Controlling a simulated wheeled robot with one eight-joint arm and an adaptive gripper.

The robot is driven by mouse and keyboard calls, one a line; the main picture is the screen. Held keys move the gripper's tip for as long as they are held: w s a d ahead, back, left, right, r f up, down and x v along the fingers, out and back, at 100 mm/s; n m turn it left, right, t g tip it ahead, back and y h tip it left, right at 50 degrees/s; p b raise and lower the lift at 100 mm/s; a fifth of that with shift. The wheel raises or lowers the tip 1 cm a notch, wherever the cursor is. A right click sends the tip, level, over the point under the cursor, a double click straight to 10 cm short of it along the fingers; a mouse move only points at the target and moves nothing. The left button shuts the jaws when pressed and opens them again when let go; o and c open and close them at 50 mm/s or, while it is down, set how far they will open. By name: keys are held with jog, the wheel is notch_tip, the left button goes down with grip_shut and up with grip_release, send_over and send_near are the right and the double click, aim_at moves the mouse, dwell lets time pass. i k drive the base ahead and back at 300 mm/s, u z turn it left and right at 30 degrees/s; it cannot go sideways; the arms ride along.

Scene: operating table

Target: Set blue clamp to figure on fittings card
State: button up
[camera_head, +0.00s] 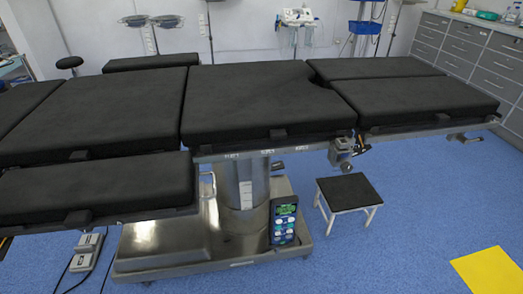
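The black-padded operating table (260,100) fills the middle of the view. A metal clamp (342,152) sits on its near side rail, right of the middle, with a small dark and orange part (361,149) beside it. I cannot make out any blue on it. Another small metal fitting (463,138) is at the right end of the rail. Small white labels with dark lettering run along the rail, too small to read. A white label (247,192) is on the column; I cannot tell whether it is the fittings card. My gripper is not in view.
A handset (284,224) with a green screen hangs below the table. A black-topped stool (348,192) stands on the blue floor at right. A foot pedal (87,250) is at lower left, a yellow patch (490,273) at lower right. Grey drawers (465,52) stand behind. Floor at right is open.

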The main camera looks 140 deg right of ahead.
aim_at(339, 150)
jog(key=z, duration=0.25)
jog(key=i, duration=0.4)
jog(key=z, duration=5.85)
jog(key=i, duration=0.55)
jog(key=u, duration=0.05)
